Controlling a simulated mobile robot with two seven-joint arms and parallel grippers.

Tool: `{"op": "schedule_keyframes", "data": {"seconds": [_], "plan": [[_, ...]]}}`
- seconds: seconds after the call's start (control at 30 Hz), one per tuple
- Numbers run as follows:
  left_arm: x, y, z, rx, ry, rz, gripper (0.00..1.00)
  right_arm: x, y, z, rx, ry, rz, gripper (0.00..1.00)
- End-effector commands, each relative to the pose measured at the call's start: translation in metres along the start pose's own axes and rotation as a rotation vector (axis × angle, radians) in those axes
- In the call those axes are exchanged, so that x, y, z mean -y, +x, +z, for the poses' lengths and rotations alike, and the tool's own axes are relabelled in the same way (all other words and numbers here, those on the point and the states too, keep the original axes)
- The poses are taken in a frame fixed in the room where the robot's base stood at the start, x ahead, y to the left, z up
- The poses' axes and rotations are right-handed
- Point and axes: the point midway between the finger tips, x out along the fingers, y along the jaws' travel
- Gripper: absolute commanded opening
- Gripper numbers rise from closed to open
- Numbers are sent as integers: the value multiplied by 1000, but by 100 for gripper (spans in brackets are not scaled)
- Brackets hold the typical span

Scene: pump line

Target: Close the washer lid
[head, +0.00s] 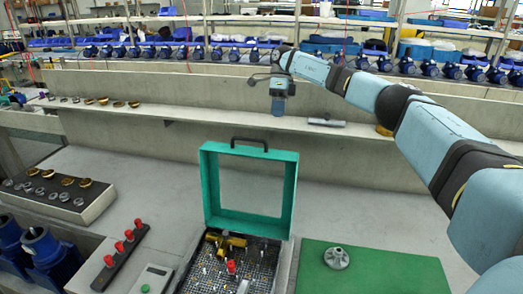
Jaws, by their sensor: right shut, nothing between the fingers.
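The washer's lid (209,190) is a green frame with a clear middle and a black handle (249,143) on its top edge. It stands upright, open, at the back of the washer. The washer's open basin (205,268) holds a dark grid with a yellow-and-black part and a red-topped piece; its front is cut off by the picture edge. My right gripper (278,108) points down, shut and empty, beyond and above the lid, apart from the handle. My left gripper is not in view.
A green mat (390,272) with a metal part (336,258) lies right of the washer. A rack with red knobs (120,255) and a grey box with a green button (150,281) are to the left. A ledge with small parts runs behind.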

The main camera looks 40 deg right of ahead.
Motion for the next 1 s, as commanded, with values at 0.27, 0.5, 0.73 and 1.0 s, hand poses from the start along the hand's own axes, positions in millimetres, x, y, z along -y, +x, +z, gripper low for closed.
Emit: {"op": "schedule_keyframes", "data": {"seconds": [0.27,0.5,0.73,1.0], "plan": [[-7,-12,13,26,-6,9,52,2,21,-7,-14,8,1,0],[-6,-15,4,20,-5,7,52,1,73,-7,-14,7,2,0],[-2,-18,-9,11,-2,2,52,-15,101,-6,-11,3,0,0],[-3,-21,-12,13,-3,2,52,-35,109,-6,-10,7,0,0]]}}
